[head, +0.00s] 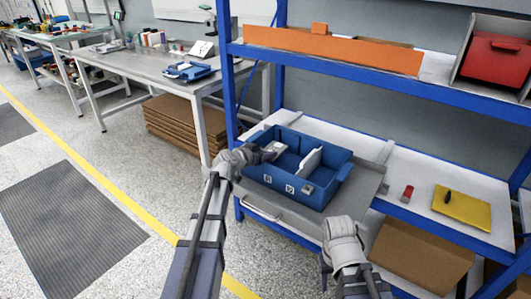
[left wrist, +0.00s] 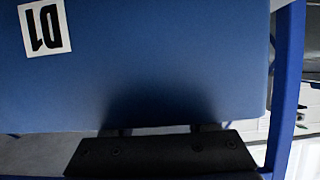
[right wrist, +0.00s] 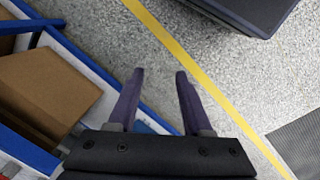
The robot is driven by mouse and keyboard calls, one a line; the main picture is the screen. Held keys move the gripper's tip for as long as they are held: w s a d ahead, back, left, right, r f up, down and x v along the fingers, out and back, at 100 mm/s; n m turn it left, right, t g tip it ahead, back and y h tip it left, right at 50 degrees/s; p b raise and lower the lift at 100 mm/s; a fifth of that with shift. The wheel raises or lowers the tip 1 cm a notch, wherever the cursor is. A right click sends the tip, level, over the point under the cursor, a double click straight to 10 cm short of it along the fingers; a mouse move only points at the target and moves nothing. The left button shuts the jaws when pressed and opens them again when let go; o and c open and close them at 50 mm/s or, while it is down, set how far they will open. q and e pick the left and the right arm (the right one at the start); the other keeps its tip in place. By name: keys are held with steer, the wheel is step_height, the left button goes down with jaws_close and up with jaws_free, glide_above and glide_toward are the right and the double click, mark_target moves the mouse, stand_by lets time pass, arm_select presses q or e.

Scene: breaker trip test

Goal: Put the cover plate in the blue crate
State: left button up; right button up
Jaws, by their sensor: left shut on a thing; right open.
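The blue crate (head: 330,190) stands on a grey tray on the shelf unit. Its front wall (left wrist: 160,60), with an upside-down D1 label, fills most of the left wrist view. My left gripper (head: 265,155) reaches over the crate's front left rim. It appears shut on a small pale plate, probably the cover plate (head: 277,147), inside the crate's outline. Whether the plate touches the crate floor is unclear. The crate wall hides the fingertips in the left wrist view. My right gripper (right wrist: 160,75) is open and empty, pointing down over the floor.
A white panel (head: 311,160) stands tilted inside the crate. A blue shelf post (head: 229,90) is close to my left arm. A yellow pad (head: 462,208) and a red item (head: 407,193) lie right of the tray. A cardboard box (head: 420,250) is below.

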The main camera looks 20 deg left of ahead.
arm_select(q)
steer(key=o, duration=1.1)
steer(key=shift+s+d+f, duration=0.1)
steer(key=shift+f, duration=0.15)
steer(key=shift+o, duration=1)
steer(key=shift+r, duration=0.1)
steer(key=shift+o, duration=0.2)
steer(key=shift+r+p, duration=0.25)
steer(key=shift+p, duration=0.1)
steer(key=shift+r+p, duration=0.3)
steer(key=shift+p, duration=0.2)
steer(key=p+v, duration=0.4)
steer(key=v, duration=0.7)
steer(key=shift+s+a, duration=0.25)
steer(key=shift+a, duration=0.05)
steer(key=shift+r, duration=0.1)
